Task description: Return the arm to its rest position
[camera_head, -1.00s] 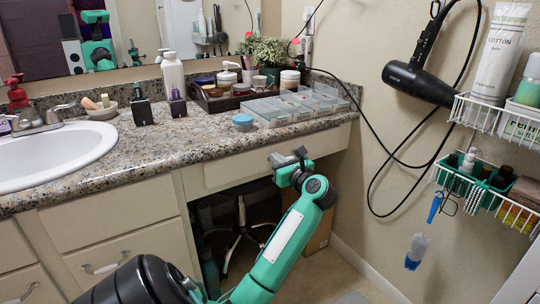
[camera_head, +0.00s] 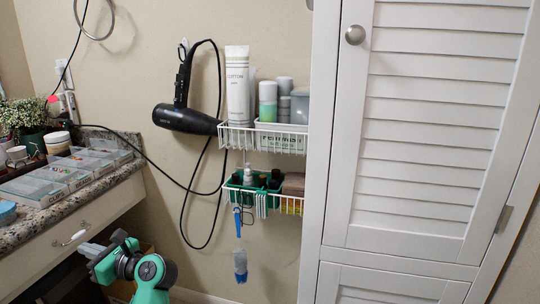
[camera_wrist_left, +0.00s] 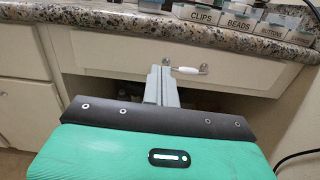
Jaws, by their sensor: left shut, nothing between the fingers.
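My left arm comes in at the lower left of the head view. Its gripper (camera_head: 88,250) is in front of the counter, just below the drawer handle (camera_head: 72,237). In the left wrist view the fingers (camera_wrist_left: 162,84) are shut together with nothing between them. They point towards the white drawer (camera_wrist_left: 110,58), left of its handle (camera_wrist_left: 188,70). The drawer front looks flush with the counter. I cannot tell whether the fingertips touch it. My right gripper is not in view.
The granite counter (camera_head: 60,212) holds clear lidded boxes (camera_head: 60,177). A black hair dryer (camera_head: 185,120) hangs on the wall with a looping cord. A louvered cabinet (camera_head: 430,130) stands right.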

